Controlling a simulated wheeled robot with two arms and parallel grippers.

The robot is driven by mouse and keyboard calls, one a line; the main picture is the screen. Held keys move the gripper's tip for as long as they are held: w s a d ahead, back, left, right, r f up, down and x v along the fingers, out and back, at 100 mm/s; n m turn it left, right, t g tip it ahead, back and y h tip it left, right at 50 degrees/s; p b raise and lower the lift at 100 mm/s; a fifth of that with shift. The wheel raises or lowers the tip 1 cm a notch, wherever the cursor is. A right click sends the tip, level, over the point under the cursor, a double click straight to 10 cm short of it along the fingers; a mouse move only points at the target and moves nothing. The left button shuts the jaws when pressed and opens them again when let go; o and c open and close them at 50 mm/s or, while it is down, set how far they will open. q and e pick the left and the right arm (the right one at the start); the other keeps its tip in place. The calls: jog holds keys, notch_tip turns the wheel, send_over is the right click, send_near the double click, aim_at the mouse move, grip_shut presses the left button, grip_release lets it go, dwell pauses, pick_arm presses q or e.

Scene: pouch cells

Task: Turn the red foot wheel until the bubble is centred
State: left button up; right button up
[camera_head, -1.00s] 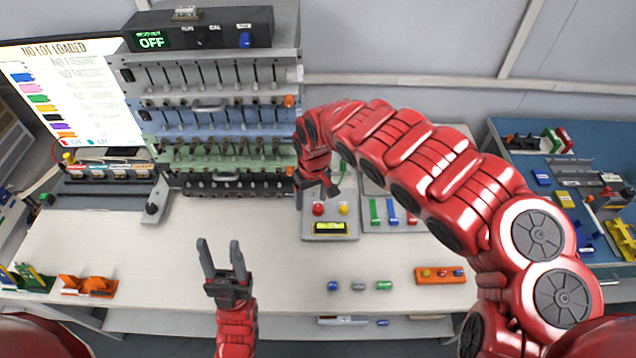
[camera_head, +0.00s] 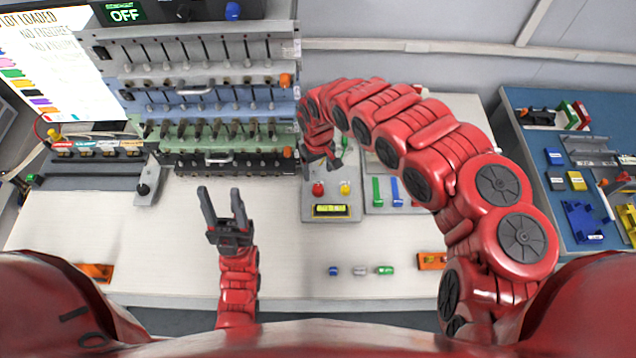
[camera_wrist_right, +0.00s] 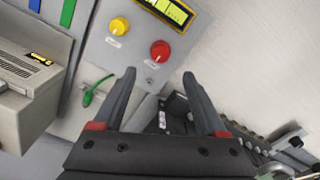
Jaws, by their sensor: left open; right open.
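The red foot wheel (camera_head: 318,188) is on the near part of a grey plate (camera_head: 345,208), left of a yellow wheel (camera_head: 345,187). The yellow-green bubble level (camera_head: 331,210) lies in front of both; the bubble is too small to place. In the right wrist view the red wheel (camera_wrist_right: 160,50) lies just beyond my fingertips, with the yellow wheel (camera_wrist_right: 119,26) and part of the level (camera_wrist_right: 170,10) near it. My right gripper (camera_wrist_right: 160,78) is open and empty, apart from the red wheel. My left gripper (camera_head: 222,192) is open and empty over the bare table.
A rack of cell channels (camera_head: 215,100) stands at the back left. Blue, grey and green cylinders (camera_head: 360,271) lie on the front of the table. Blue and green strips (camera_head: 396,190) lie right of the level plate. A green plug (camera_wrist_right: 88,98) is near my right gripper.

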aim_at(318, 188)
notch_tip(318, 188, down, 7)
jog(key=shift+s+a, duration=0.1)
jog(key=shift+a, duration=0.05)
jog(key=shift+f, duration=0.9)
grip_shut()
